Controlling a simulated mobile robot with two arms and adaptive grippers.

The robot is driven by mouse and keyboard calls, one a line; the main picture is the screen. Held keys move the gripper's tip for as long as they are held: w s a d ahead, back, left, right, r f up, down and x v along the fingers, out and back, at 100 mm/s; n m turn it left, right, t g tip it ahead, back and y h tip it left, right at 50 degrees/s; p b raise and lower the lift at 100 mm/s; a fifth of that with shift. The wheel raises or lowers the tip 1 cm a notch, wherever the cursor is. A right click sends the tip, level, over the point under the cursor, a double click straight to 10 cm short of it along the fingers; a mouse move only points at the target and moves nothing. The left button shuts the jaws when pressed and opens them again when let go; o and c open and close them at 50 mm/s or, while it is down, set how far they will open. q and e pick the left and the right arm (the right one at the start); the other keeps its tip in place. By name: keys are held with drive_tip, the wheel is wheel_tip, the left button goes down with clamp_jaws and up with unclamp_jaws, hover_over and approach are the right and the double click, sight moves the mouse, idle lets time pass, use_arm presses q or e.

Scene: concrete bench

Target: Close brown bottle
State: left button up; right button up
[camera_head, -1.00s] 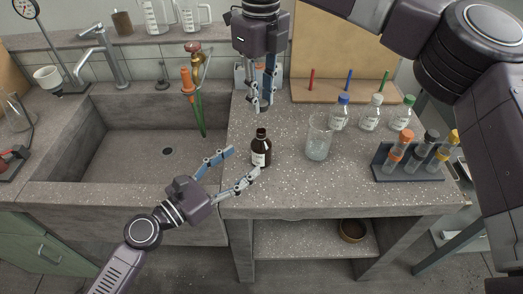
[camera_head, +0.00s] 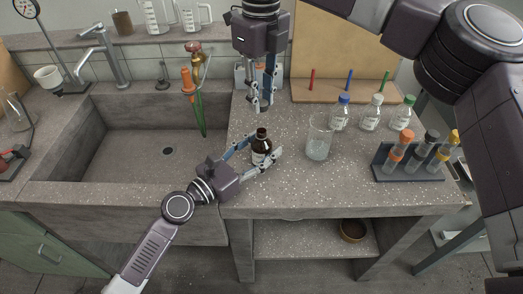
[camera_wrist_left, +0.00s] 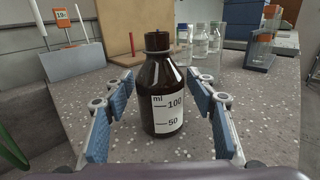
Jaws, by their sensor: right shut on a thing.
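The brown bottle (camera_head: 262,147) stands upright on the speckled bench, right of the sink. In the left wrist view the bottle (camera_wrist_left: 160,90) has a white label marked 50 and 100 ml and a dark neck; I cannot see into its mouth. My left gripper (camera_head: 264,146) is open, with one finger on each side of the bottle; the left wrist view shows its fingers (camera_wrist_left: 160,84) with gaps to the glass. My right gripper (camera_head: 263,106) points down behind the bottle, shut on a small dark thing, perhaps a cap, mostly hidden by the fingers.
A glass beaker (camera_head: 318,140) stands right of the bottle. Several clear bottles with coloured caps (camera_head: 371,114) stand behind it. A test tube rack (camera_head: 408,168) is at the right. The sink (camera_head: 130,150) opens at the left. The bench front (camera_head: 340,195) is clear.

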use_arm(q)
clamp_jaws()
use_arm(e)
hover_over(261, 131)
drive_tip(key=shift+w+f, duration=0.1)
drive_tip(key=shift+f, duration=2.4)
drive_tip(key=shift+f, duration=0.9)
drive_tip(key=shift+f, duration=0.55)
